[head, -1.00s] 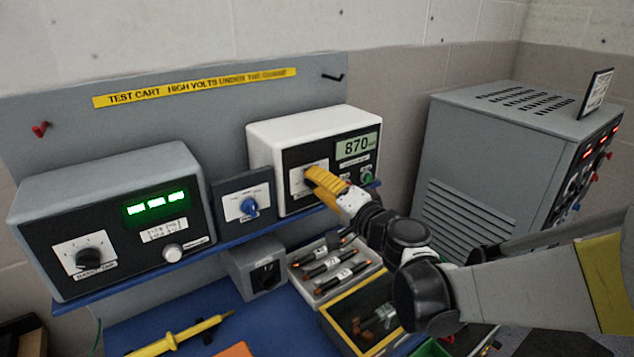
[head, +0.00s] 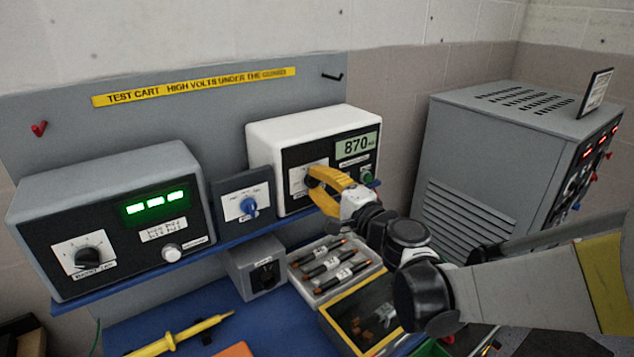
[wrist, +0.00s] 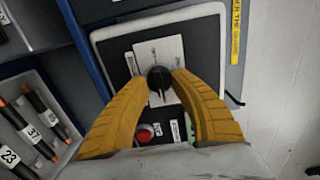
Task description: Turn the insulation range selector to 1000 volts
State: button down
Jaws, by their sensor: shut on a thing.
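The white insulation tester (head: 262,135) stands on the blue shelf, with a display (head: 356,145) reading 870. Its range selector is a black knob (wrist: 158,78) on a pale plate, seen in the wrist view. The plate's markings are too small to read. My yellow-fingered gripper (head: 314,178) is at the tester's front; in the wrist view its two fingertips (wrist: 160,76) close on the knob from both sides. In the head view the fingers largely hide the knob. A pale pointer line on the knob shows in the wrist view, but I cannot tell which range it marks.
A blue-knob switch box (head: 248,206) sits just left of the tester. A grey instrument with green lights (head: 155,203) is further left. A tray of numbered probes (head: 330,262) lies below my arm. A large grey cabinet (head: 480,150) stands right.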

jog(key=c, duration=1.1)
grip_release()
jog(key=shift+o, duration=0.2)
jog(key=shift+d, duration=0.1)
jog(key=v, duration=1.2)
